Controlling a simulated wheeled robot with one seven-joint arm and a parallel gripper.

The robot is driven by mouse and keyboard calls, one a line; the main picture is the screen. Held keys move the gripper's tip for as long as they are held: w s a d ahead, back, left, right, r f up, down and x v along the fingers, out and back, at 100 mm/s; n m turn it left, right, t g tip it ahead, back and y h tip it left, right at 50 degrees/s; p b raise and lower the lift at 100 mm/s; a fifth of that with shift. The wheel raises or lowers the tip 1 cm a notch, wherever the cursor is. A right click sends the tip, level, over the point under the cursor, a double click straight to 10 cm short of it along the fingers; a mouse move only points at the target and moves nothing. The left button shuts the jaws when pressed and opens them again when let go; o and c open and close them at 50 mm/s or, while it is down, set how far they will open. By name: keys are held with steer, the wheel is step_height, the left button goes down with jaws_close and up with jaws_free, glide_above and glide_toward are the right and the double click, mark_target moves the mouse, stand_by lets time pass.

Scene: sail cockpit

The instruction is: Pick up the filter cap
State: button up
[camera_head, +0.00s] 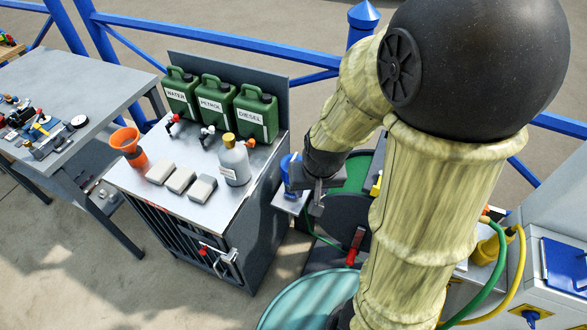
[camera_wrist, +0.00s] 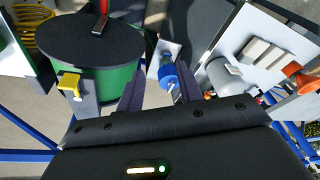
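A blue filter-like piece (camera_head: 289,168) stands at a small grey shelf on the right side of the metal cabinet; I take it to hold the filter cap. It also shows in the wrist view (camera_wrist: 168,74), beyond and between my two dark fingers. My gripper (camera_head: 317,200) is just right of it in the head view, pointing down. In the wrist view my gripper (camera_wrist: 160,88) is open, with nothing gripped between the fingers. Part of the blue piece is hidden by my gripper in the head view, so I cannot tell cap from body clearly.
The cabinet top (camera_head: 215,195) holds a grey bottle (camera_head: 234,163), an orange funnel (camera_head: 129,145), several pale blocks and green jerrycans. A green drum with a dark lid (camera_wrist: 95,45) and a yellow part (camera_wrist: 69,85) are close left in the wrist view. Blue railings run behind.

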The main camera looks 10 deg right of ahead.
steer(key=w+a+f+m+t+h+b, duration=0.1)
steer(key=w+a+f+m+h+b, duration=0.15)
steer(key=w+f, duration=0.45)
steer(key=w+a+f+m+t+h+b, duration=0.1)
steer(key=w+f+m+t+h+b, duration=0.15)
steer(key=f, duration=0.85)
steer(key=w+a+r+m+t+h+b, duration=0.1)
steer(key=w+a+t+h+b, duration=0.2)
steer(key=w+t+h+b, duration=0.1)
steer(key=shift+w+a+r+t, duration=0.25)
steer(key=shift+w+t, duration=0.5)
steer(key=shift+w, duration=0.4)
steer(key=shift+d, duration=0.1)
steer(key=x, duration=1.2)
steer(key=shift+f, duration=0.1)
